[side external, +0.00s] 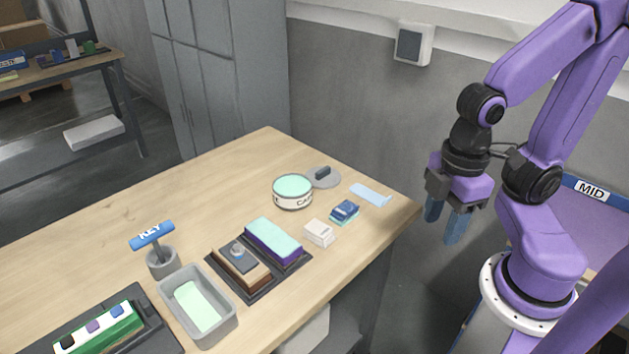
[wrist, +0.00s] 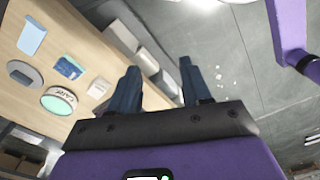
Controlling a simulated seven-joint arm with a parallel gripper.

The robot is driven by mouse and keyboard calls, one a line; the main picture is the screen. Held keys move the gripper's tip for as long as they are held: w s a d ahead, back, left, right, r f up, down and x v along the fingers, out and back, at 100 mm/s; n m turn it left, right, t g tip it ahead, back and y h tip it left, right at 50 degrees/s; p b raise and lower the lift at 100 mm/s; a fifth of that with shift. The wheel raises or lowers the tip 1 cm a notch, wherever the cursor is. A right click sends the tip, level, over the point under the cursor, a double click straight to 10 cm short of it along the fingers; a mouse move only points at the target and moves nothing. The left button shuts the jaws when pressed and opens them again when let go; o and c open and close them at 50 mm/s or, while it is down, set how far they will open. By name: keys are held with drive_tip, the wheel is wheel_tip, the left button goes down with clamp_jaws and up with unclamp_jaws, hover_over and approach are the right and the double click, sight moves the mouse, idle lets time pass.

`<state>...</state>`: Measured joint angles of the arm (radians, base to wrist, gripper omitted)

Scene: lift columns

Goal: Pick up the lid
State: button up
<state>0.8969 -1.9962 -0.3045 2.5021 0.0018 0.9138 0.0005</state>
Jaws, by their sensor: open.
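The lid (side external: 323,177) is a flat grey disc with a dark raised handle. It lies on the wooden table near the back edge, close behind a round white tin (side external: 292,192) with a mint top and black lettering. In the wrist view the lid (wrist: 24,73) is at the far left, beside the tin (wrist: 59,101). My gripper (side external: 445,222) is open and empty, fingers pointing down, off the right end of the table and well apart from the lid. The open fingers (wrist: 160,80) also show in the wrist view with nothing between them.
A light blue sheet (side external: 371,195), a blue box (side external: 344,212) and a white box (side external: 319,233) lie between the lid and the table's right edge. A dark tray (side external: 213,256) with blocks, a grey bin (side external: 232,323) and a KEY holder (side external: 162,262) stand nearer. The table's left middle is clear.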

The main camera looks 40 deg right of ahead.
drive_tip(key=w+a+r+n, duration=0.1)
drive_tip(key=w+a+r, duration=0.15)
drive_tip(key=w, duration=0.75)
drive_tip(key=w+n, duration=0.2)
drive_tip(key=w, duration=1.1)
drive_tip(key=n+h, duration=0.2)
hover_over(323, 169)
drive_tip(key=f, duration=0.9)
drive_tip(key=a+f, duration=0.1)
drive_tip(key=f, duration=0.4)
drive_tip(key=shift+s+f, duration=0.2)
drive_tip(key=shift+s, duration=0.1)
drive_tip(key=shift+w+d+f, duration=0.1)
drive_tip(key=shift+d+f, duration=0.05)
drive_tip(key=shift+f, duration=0.75)
drive_tip(key=shift+w+d+f, duration=0.1)
drive_tip(key=shift+f, duration=0.75)
drive_tip(key=shift+w+d+f, duration=0.1)
drive_tip(key=shift+d+f, duration=0.05)
drive_tip(key=shift+f, duration=0.75)
clamp_jaws()
